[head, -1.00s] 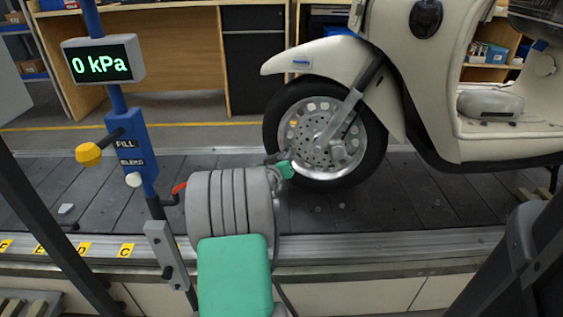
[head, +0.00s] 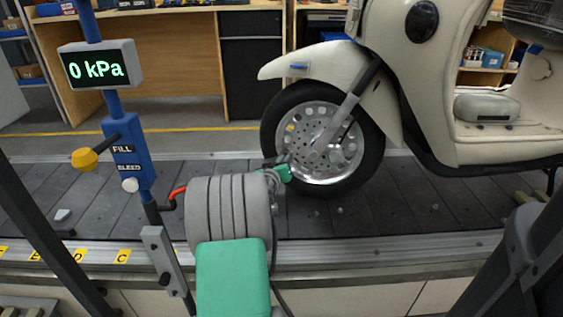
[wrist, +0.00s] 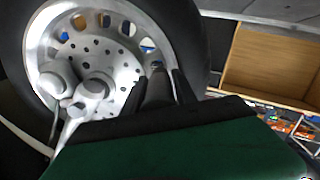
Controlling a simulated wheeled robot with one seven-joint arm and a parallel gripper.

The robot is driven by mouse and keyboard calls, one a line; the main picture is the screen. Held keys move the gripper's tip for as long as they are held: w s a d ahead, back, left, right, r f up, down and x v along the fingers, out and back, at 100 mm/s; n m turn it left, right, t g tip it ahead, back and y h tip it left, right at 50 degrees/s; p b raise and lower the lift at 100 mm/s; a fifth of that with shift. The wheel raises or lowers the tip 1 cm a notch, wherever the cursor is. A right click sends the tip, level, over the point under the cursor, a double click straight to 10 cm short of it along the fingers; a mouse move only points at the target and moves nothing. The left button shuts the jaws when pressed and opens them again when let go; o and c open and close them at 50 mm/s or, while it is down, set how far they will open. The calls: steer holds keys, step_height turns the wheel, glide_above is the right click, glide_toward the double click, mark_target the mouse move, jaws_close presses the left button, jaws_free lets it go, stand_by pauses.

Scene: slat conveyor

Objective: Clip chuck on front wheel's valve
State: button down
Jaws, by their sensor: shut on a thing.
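The front wheel (head: 323,185) of the cream scooter (head: 400,95) stands upright on the slat conveyor, with a silver perforated rim. The wheel's rim also fills the upper left of the wrist view (wrist: 112,72). My gripper (head: 276,162) is at the left side of the rim in the head view. In the wrist view its dark fingers (wrist: 158,88) are shut on a dark cylindrical chuck (wrist: 155,92). The chuck's far end is close to a small grey stub at the rim, apparently the valve (wrist: 156,66). I cannot tell whether they touch. My green gripper body hides the lower part.
A blue post (head: 125,150) with FILL and BLEED markings and a yellow knob (head: 84,158) stands left. Its display (head: 100,66) reads 0 kPa. The conveyor (head: 420,210) is mostly clear in front of the wheel.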

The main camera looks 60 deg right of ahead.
steer(key=shift+d, duration=0.25)
steer(key=c, duration=0.9)
jaws_free()
steer(key=shift+a, duration=0.15)
